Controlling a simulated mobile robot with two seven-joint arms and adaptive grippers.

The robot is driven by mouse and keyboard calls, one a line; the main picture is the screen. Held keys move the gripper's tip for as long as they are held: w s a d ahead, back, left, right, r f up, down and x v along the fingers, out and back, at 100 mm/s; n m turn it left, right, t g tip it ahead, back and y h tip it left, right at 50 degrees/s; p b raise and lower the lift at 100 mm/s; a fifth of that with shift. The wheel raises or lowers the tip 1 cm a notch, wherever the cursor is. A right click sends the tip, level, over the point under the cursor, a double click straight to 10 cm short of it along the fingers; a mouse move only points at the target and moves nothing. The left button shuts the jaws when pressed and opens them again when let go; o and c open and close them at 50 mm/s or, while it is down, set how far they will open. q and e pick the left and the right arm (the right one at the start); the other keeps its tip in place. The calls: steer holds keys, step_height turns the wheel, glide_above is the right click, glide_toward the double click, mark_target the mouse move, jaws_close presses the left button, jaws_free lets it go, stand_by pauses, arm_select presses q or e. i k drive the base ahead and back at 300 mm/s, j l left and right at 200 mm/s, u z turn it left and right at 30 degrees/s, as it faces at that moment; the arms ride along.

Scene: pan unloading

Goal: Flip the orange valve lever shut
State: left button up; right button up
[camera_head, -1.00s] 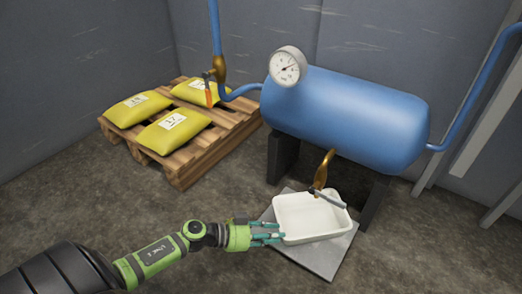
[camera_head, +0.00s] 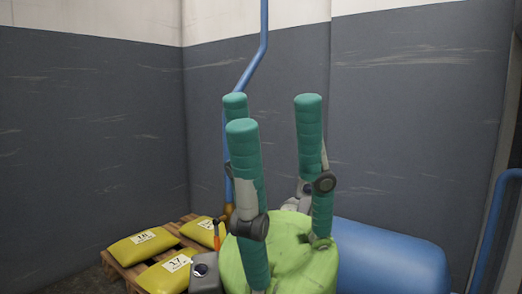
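The orange valve lever (camera_head: 216,238) shows small at the lower middle left, hanging down beside the brass valve (camera_head: 228,211) on the blue pipe. The lever is in view just left of my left gripper's palm, and part of the valve is hidden. My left gripper (camera_head: 272,112) is large and close to the camera, with its green palm low and several teal fingers pointing up. The fingers stand apart with nothing between them, so it is open and empty. It looks well nearer to the camera than the lever. My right gripper is not in view.
A blue tank (camera_head: 395,262) is at the lower right, partly hidden by the gripper. Yellow sacks (camera_head: 140,246) lie on a wooden pallet (camera_head: 182,221) at the lower left. The blue pipe (camera_head: 262,30) runs up the grey wall. Another blue pipe (camera_head: 492,225) is at the far right.

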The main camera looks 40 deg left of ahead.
mark_target(215, 221)
steer(key=u, duration=1.4)
steer(key=i+j, duration=0.15)
steer(key=i, duration=0.35)
steer(key=i+j, duration=0.2)
steer(key=i, duration=0.25)
